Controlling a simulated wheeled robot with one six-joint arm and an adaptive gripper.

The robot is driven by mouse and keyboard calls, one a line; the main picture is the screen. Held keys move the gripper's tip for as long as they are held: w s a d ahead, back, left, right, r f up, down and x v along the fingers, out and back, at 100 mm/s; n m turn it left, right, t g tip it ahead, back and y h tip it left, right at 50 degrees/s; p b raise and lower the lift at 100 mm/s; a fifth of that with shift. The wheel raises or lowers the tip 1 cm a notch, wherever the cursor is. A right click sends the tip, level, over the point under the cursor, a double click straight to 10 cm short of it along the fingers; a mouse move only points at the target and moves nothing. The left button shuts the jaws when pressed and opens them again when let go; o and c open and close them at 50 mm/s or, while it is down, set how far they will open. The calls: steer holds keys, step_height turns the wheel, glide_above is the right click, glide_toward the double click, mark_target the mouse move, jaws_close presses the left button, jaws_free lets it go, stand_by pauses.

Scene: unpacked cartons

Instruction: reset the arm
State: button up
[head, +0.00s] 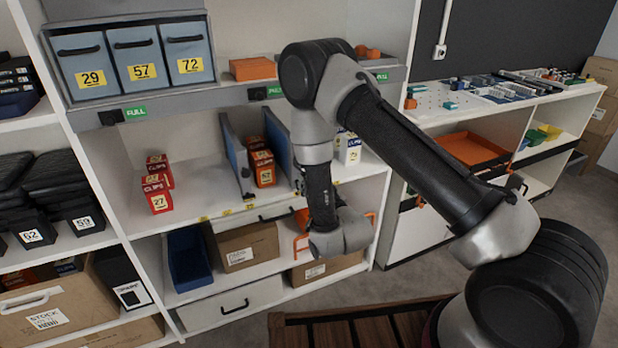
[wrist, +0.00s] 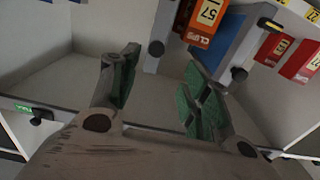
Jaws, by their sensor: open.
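My gripper (wrist: 160,85) is open and empty in the wrist view, its two fingers with green pads spread apart. Nothing lies between the pads. In the head view my arm reaches across from the lower right and bends down in front of the shelf unit; the gripper's fingers cannot be made out there. An orange clips box (wrist: 206,20) marked 57 shows above the fingers in the wrist view, apart from them, beside a blue-grey divider (wrist: 228,45).
Red boxes (head: 159,195) and orange boxes (head: 262,168) stand on the middle shelf, with dividers between. Grey bins (head: 133,57) sit above, a blue bin (head: 188,258) and carton (head: 248,247) below. A slatted wooden surface (head: 360,328) is at the front.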

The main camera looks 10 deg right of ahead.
steer(key=shift+f, duration=0.1)
steer(key=s+d+f+g+h, duration=0.1)
steer(key=s+f+g, duration=0.25)
steer(key=f, duration=0.35)
steer(key=s+d+f+g+h, duration=0.1)
steer(key=s+f+g, duration=0.1)
steer(key=f+g, duration=0.35)
steer(key=s+d+f+g+h, duration=0.2)
steer(key=s+g, duration=0.1)
steer(key=s, duration=0.2)
steer(key=s+d+r+m, duration=0.1)
steer(key=s+d+r, duration=0.6)
steer(key=r, duration=0.7)
steer(key=s+d+r+m+h, duration=0.1)
steer(key=s+d+r, duration=0.7)
steer(key=r, duration=0.6)
steer(key=s+d+r+m, duration=0.1)
steer(key=s+d+r, duration=0.7)
steer(key=r, duration=0.7)
steer(key=shift+m+g+h, duration=0.3)
steer(key=shift+g, duration=0.1)
